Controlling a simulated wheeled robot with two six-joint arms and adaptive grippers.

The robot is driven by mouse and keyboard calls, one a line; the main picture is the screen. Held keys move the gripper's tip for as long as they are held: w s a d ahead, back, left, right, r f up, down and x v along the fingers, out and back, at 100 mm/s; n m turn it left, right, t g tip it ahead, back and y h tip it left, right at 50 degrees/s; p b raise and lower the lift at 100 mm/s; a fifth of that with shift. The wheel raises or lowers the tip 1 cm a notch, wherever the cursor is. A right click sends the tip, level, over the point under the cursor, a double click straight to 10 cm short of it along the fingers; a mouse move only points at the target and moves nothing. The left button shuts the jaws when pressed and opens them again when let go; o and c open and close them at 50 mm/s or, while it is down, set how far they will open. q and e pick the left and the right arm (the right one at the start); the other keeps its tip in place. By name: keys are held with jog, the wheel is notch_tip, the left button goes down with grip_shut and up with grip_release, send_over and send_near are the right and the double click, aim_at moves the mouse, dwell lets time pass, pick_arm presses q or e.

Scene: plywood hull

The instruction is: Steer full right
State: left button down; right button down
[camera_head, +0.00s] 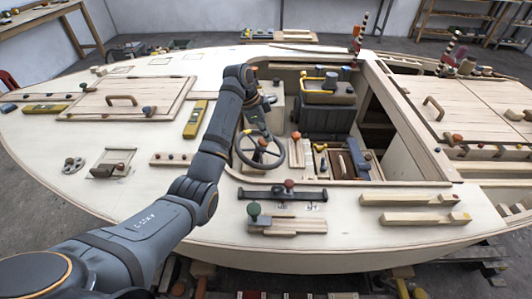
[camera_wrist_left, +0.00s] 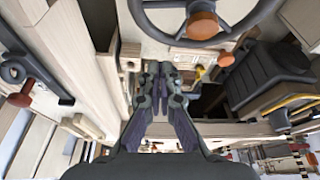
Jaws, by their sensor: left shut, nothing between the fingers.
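The steering wheel (camera_head: 246,157) is a dark ring with spokes and an orange-brown knob, in the cockpit by the near deck edge. In the left wrist view the wheel (camera_wrist_left: 146,20) shows at the top, cut off by the frame, with its knob (camera_wrist_left: 202,25) facing me. My left gripper (camera_head: 264,128) is by the wheel's far side in the head view, partly hidden by its own arm. In the wrist view my left gripper (camera_wrist_left: 161,75) has its fingers together with nothing between them. Whether it touches the rim, I cannot tell. My right gripper is not in view.
A black bin with a yellow-handled box (camera_head: 328,92) stands beyond the wheel. An upright wooden lever board (camera_head: 296,152) is just right of it. The cockpit wall (camera_head: 400,110) rises at the right.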

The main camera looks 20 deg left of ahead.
aim_at(280, 161)
pick_arm(q)
jog(key=x, duration=1)
jog(key=shift+s+f+b, duration=0.1)
jog(key=shift+b, duration=0.25)
jog(key=a, duration=0.1)
jog(key=s+a+p, duration=0.1)
jog(key=a, duration=0.1)
jog(key=shift+s+a, duration=0.25)
jog(key=shift+a, duration=0.1)
